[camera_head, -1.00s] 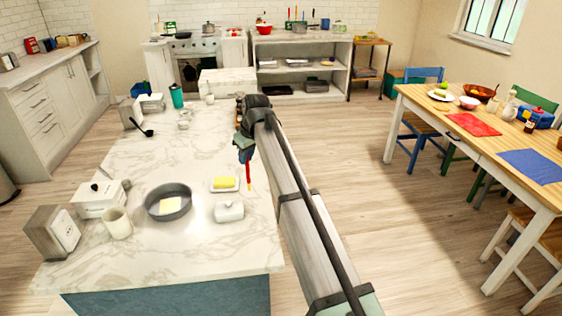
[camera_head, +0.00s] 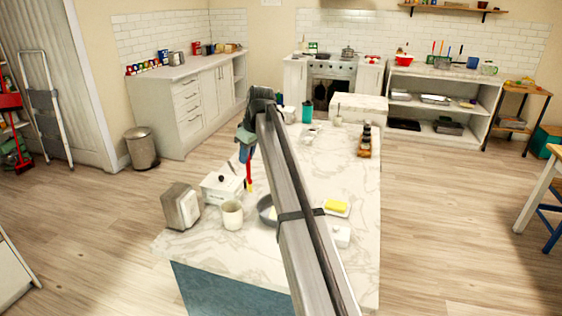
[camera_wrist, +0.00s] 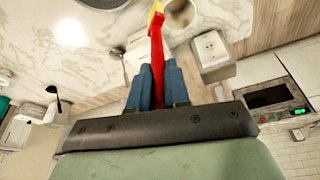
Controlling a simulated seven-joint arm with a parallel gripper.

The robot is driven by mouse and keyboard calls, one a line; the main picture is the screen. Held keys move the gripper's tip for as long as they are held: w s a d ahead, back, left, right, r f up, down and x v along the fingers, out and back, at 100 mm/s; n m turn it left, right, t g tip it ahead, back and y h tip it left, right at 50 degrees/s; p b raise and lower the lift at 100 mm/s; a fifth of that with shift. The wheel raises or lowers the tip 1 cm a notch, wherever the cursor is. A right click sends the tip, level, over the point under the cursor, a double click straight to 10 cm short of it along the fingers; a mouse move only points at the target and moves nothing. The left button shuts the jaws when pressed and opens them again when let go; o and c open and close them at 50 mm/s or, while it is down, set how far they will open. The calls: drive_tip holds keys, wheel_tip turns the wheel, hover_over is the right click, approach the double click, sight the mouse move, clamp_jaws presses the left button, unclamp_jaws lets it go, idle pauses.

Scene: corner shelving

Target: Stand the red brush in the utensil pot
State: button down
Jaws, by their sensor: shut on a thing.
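My gripper (camera_head: 246,152) is shut on the red brush (camera_head: 249,171), above the marble island. The brush hangs down with its yellow end lowest, in front of the white lidded box. In the wrist view the red brush (camera_wrist: 157,46) sticks out from between the blue fingers (camera_wrist: 157,84). A cream open-topped pot (camera_head: 232,215) stands on the island, below and slightly left of the brush tip; it looks like the utensil pot. Its round mouth (camera_wrist: 180,14) shows at the top of the wrist view, beside the yellow end. The brush appears apart from the pot.
A white lidded box (camera_head: 221,188) and a grey metal canister (camera_head: 181,206) stand near the pot. A dark pan (camera_head: 266,209) is partly hidden by my arm. A butter dish (camera_head: 336,208) lies to the right. The island's far middle is mostly clear.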

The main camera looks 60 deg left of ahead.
drive_tip(key=s+a+r+n, duration=0.1)
drive_tip(key=s+a, duration=0.2)
drive_tip(key=s, duration=0.3)
wheel_tip(320, 180, down, 12)
drive_tip(key=shift+s+d, duration=0.2)
drive_tip(key=shift+d, duration=0.05)
idle(1.3)
drive_tip(key=shift+f, duration=0.1)
drive_tip(key=c, duration=1)
unclamp_jaws()
drive_tip(key=v, duration=1.4)
drive_tip(key=shift+w+a, duration=0.15)
drive_tip(key=shift+a, duration=0.05)
